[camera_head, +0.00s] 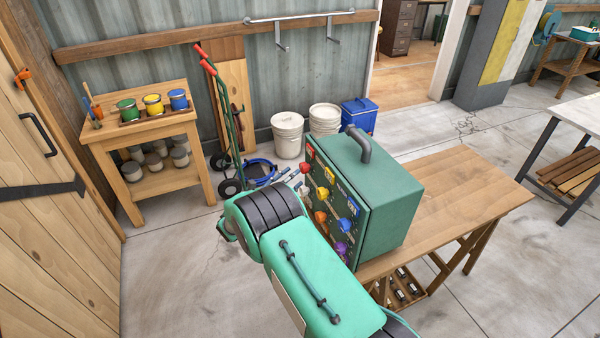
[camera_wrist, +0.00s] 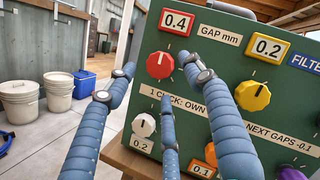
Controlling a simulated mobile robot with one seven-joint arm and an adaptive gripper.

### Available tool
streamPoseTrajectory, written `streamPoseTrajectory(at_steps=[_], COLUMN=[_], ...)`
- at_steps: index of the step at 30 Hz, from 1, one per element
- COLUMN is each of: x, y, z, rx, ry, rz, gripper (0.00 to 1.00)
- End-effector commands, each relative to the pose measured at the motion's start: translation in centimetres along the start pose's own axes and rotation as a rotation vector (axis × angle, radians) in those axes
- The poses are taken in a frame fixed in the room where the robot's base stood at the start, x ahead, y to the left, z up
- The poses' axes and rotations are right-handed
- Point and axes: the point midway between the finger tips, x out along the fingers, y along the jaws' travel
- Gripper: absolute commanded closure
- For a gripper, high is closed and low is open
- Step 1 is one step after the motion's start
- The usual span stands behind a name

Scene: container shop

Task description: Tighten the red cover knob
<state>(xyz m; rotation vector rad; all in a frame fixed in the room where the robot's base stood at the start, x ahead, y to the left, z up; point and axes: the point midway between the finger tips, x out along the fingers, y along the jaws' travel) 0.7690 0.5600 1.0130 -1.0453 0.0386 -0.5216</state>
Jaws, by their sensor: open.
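The red cover knob (camera_wrist: 160,65) is on the upper left of a green panel (camera_wrist: 225,55) in the wrist view, under a 0.4 label; its pale pointer line points roughly up. It also shows in the head view (camera_head: 305,168), on the left face of the green box (camera_head: 391,203). My gripper (camera_wrist: 157,70) has three blue segmented fingers, spread open and empty. In the wrist view the left and right fingertips appear either side of the red knob and the middle finger below it. Whether any finger touches it I cannot tell.
A yellow knob (camera_wrist: 253,96), a white knob (camera_wrist: 144,125) and an orange knob (camera_wrist: 211,154) are close by on the panel. The box stands on a wooden table (camera_head: 460,190). White buckets (camera_head: 287,134) and a hand truck (camera_head: 226,120) stand behind it. The floor at left is clear.

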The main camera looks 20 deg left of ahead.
Motion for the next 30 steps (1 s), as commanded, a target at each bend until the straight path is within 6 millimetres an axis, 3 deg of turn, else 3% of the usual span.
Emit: streamPoseTrajectory(at_steps=[9,23,30], x=[3.8,4.5,4.5], y=[0.0,0.0,0.0], z=[0.0,0.0,0.1], rx=[0.001,0.001,0.001], ry=[0.001,-0.001,0.0], rz=[-0.001,0.0,0.0], gripper=[0.47,0.47,0.9])
